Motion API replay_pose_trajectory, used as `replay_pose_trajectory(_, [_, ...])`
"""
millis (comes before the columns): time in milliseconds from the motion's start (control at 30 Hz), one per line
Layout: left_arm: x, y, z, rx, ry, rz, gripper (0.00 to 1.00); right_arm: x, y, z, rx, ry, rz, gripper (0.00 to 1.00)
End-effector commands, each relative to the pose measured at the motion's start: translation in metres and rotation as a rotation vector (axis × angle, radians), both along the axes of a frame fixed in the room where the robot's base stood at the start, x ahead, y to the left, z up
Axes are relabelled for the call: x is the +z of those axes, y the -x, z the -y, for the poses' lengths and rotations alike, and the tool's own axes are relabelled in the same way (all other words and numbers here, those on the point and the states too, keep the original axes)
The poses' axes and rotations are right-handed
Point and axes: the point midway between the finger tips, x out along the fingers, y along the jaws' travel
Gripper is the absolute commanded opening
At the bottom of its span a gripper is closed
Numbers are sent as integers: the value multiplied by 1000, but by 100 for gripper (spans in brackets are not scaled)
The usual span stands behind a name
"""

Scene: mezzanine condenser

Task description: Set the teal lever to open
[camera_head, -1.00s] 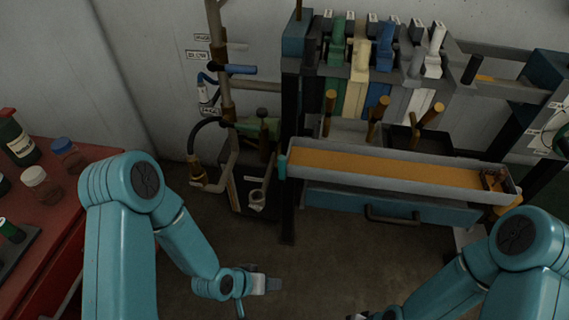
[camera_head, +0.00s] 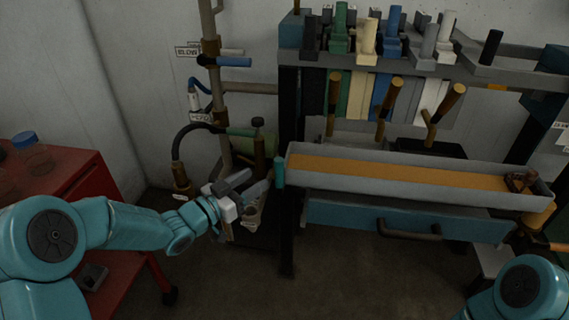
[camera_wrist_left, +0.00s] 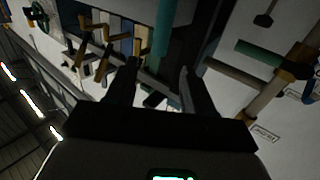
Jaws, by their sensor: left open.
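The teal lever (camera_head: 280,172) is a short upright grip at the left end of the long trough. In the left wrist view a teal bar (camera_wrist_left: 163,28), apparently the same grip, shows beyond the fingertips. My left gripper (camera_head: 247,187) is open, just left of the teal grip and apart from it in the picture; the depth between them is hard to tell. Its two dark fingers show in the left wrist view (camera_wrist_left: 158,70) with nothing held between them. My right gripper is out of view; only my right arm shows at the lower right.
A pipe (camera_head: 212,85) on the left wall carries a blue handle (camera_head: 230,61) and a green one (camera_head: 240,132). The grey trough (camera_head: 420,184) and blue drawer (camera_head: 350,213) lie to the right. A red cabinet (camera_head: 100,205) stands left. The floor in front is clear.

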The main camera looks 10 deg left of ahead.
Motion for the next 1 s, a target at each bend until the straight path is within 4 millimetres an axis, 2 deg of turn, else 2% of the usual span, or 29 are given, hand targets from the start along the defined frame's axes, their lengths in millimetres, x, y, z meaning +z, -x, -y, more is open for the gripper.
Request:
replay_pose_trajectory(33, [-1,-10,9,-5,1,1,52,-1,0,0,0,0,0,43])
replay_pose_trajectory(300, [-1,-63,44,-3,-1,1,52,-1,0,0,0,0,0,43])
replay_pose_trajectory(500, [-1,-89,61,-1,0,0,52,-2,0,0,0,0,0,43])
replay_pose_trajectory(700, [0,-99,67,0,1,-1,52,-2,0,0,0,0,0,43])
replay_pose_trajectory(933, [-1,-99,67,0,1,-2,52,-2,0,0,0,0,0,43])
replay_pose_trajectory(1000, [-1,-99,67,0,0,-1,30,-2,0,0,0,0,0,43])
